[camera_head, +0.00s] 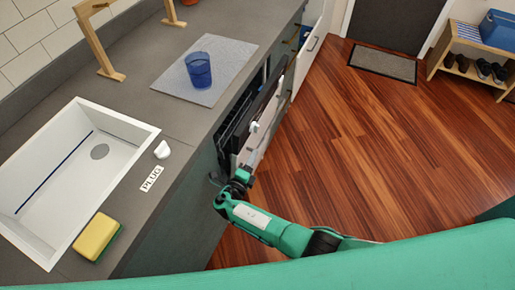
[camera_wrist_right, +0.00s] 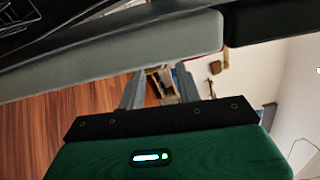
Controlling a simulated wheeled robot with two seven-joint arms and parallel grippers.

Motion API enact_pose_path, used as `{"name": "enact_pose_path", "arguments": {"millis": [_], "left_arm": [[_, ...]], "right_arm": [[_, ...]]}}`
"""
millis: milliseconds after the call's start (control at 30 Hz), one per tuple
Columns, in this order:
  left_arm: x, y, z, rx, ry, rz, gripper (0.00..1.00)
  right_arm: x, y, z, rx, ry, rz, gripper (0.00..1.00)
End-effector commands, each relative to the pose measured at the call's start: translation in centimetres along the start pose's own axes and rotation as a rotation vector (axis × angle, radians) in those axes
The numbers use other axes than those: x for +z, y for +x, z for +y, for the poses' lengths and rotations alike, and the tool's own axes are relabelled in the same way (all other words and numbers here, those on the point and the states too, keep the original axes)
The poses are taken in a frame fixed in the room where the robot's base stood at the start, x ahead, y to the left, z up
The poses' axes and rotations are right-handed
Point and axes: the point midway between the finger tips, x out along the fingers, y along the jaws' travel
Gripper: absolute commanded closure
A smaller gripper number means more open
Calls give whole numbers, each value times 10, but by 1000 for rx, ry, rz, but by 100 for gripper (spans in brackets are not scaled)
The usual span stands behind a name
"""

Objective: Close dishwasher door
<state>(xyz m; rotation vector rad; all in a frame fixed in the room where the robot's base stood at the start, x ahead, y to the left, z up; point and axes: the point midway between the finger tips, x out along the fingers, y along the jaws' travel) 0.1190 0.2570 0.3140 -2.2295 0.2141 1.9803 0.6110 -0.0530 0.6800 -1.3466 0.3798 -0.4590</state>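The dishwasher door (camera_head: 262,138) stands partly open at the counter front in the head view, nearly upright, with a dark gap between it and the dishwasher's dark interior (camera_head: 233,122). My right gripper (camera_head: 240,178) is at the near end of the door; its fingers are too small to make out there. In the right wrist view, the two grey fingers (camera_wrist_right: 160,88) are apart with nothing held between them. Their tips reach close to a long grey panel edge (camera_wrist_right: 140,52), likely the door; I cannot tell whether they touch. My left gripper is out of view.
The counter holds a white sink (camera_head: 135,129), a yellow sponge (camera_head: 96,236), a blue cup (camera_head: 198,70) on a grey mat (camera_head: 228,60) and a wooden stand (camera_head: 97,45). A drawer front (camera_head: 309,48) sticks out beyond the dishwasher. The wooden floor (camera_head: 370,150) is clear.

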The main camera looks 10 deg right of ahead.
Motion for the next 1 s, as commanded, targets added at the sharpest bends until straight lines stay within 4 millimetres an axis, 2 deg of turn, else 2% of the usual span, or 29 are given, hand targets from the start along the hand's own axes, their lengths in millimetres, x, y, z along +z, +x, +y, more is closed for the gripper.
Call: {"name": "enact_pose_path", "arguments": {"millis": [33, 100, 300, 433, 700, 733, 900, 1000], "left_arm": [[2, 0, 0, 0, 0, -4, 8], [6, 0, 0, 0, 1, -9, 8], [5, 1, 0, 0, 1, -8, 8], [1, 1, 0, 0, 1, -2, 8], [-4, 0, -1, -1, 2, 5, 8], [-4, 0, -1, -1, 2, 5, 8], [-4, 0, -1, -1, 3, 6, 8], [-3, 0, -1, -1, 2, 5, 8]], "right_arm": [[0, -13, 0, 3, 2, -2, 66], [0, -28, 1, 2, 0, -2, 66], [0, -58, 0, 1, 1, -1, 66], [0, -66, 0, -1, 0, -1, 66], [0, -68, 0, -2, 0, -1, 66], [0, -68, 0, -2, 0, -1, 68], [-9, -68, 11, 36, 32, 14, 100], [-30, -69, 35, 118, 114, 54, 100]]}}
